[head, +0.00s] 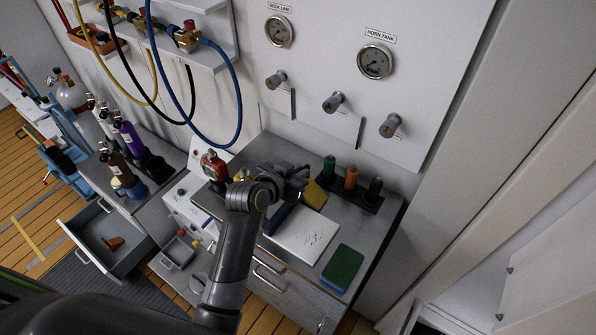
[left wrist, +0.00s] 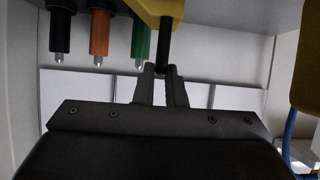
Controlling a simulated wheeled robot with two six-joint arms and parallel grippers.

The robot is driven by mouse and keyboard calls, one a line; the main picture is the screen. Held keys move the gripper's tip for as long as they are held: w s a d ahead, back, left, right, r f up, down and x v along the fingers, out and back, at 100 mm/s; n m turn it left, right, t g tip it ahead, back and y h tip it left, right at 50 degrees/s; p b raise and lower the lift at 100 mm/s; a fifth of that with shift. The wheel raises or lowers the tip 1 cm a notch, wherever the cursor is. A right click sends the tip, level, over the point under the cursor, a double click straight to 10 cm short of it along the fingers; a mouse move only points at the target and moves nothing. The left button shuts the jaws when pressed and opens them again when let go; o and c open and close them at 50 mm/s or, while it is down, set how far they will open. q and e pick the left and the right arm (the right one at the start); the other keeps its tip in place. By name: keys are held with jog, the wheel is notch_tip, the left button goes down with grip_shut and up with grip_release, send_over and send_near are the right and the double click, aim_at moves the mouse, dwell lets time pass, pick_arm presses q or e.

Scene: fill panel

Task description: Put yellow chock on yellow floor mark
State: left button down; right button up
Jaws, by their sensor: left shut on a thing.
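The yellow chock (head: 314,194) is on or just above the grey worktop, partly behind my left gripper (head: 296,180). In the left wrist view, the yellow chock (left wrist: 160,10) shows at the top edge with a black rod running from it. My left gripper (left wrist: 160,72) is shut on that rod. I cannot tell whether the chock touches the worktop. A yellow strip (head: 28,240), seemingly the floor mark, lies on the wooden floor at far left. My right gripper is not in view.
On the worktop are a white board (head: 303,234), a green-and-blue pad (head: 342,267) and a rack with green, orange and black cylinders (head: 351,178). A red-topped gauge (head: 214,166) stands left of my gripper. An open drawer (head: 105,240) juts out at left. Hoses hang above.

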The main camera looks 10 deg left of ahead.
pick_arm(q)
jog(key=c, duration=1.5)
grip_release()
jog(key=shift+s+r, duration=0.1)
